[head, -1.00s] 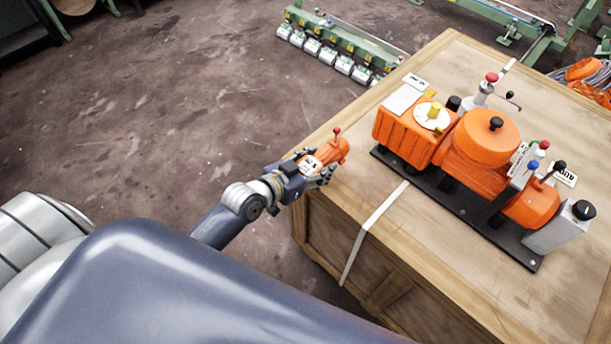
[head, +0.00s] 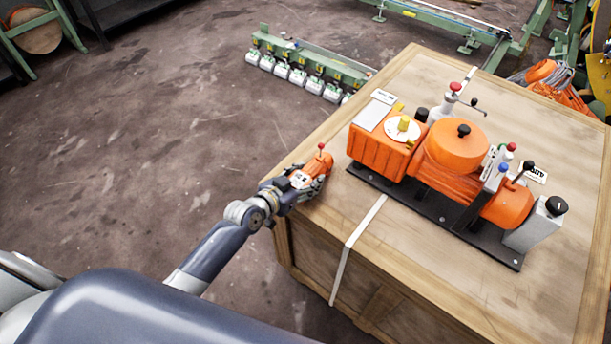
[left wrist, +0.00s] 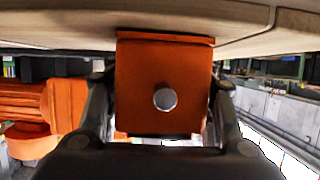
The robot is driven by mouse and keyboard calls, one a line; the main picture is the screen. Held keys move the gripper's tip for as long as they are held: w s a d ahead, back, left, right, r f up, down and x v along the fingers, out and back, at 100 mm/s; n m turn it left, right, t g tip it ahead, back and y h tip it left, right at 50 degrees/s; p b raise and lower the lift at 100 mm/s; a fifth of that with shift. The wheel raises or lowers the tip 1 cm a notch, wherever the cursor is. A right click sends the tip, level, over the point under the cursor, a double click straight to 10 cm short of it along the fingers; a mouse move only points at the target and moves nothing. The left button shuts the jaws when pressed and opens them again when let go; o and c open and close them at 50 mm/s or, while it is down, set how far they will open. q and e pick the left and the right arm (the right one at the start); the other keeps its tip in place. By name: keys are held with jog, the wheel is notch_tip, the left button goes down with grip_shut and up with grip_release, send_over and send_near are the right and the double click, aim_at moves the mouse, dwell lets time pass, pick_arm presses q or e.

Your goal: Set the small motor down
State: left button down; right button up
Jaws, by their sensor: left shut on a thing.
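The small motor (head: 316,168) is orange with a red-tipped lever on top. My left gripper (head: 304,182) is shut on it at the left edge of the wooden crate (head: 400,82). In the left wrist view the motor (left wrist: 140,85) shows as an orange block with a round metal knob, between the two dark fingers (left wrist: 160,110). A pale wooden surface spans the top of that view, close to the block. I cannot tell whether the motor touches the crate. My right gripper is not in view.
A large orange machine (head: 455,170) on a black base plate fills the middle of the crate top. A white strap (head: 355,240) runs over the near edge. Bare wood lies between strap and left edge. A green rack (head: 305,65) stands on the floor behind.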

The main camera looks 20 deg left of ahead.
pick_arm(q)
jog(key=shift+w+r, duration=0.1)
jog(key=shift+r, duration=0.1)
jog(key=c, duration=0.7)
grip_release()
jog(key=shift+f, duration=0.25)
jog(key=shift+c, duration=0.2)
jog(key=shift+s, duration=0.2)
jog(key=shift+r, duration=0.1)
jog(key=v, duration=1.2)
